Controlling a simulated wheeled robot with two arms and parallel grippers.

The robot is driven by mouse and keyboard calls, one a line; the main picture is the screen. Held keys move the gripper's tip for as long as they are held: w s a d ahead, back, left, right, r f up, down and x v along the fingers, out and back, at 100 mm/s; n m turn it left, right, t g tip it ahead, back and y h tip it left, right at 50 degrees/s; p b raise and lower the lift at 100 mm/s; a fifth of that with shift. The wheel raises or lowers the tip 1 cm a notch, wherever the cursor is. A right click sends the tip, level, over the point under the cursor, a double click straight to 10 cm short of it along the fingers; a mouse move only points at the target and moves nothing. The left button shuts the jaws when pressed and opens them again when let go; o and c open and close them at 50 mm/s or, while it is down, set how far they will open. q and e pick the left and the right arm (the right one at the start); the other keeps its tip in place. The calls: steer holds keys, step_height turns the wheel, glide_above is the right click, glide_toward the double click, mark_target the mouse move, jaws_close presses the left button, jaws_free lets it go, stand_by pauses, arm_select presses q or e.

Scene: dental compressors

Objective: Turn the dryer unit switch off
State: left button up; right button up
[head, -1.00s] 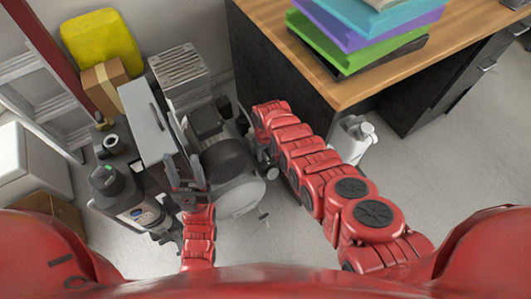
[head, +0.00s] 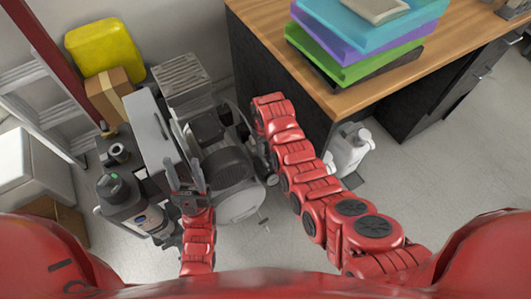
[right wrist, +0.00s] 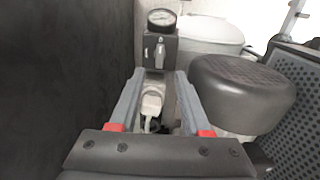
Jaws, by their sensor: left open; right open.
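The compressor and dryer assembly (head: 228,165) stands on the floor at centre left in the head view. In the right wrist view a dark block (right wrist: 160,48) with a small grey lever bears a round gauge (right wrist: 161,18). I cannot tell whether this lever is the dryer unit switch. My right gripper (right wrist: 160,78) is open and empty, its fingers pointing toward the block, with a pale fitting (right wrist: 152,104) showing between them. In the head view its fingers are hard to make out beside the machine. My left gripper (head: 187,180) is open and empty in front of the machine.
A desk (head: 330,85) with stacked trays (head: 365,35) stands close on the right, its dark side panel (right wrist: 65,70) beside my right gripper. A white jug (head: 350,148) stands by the desk. Floor at lower right is clear.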

step_height(320, 180, up, 9)
steer(key=shift+f, duration=0.2)
steer(key=shift+f, duration=0.1)
stand_by(0.5)
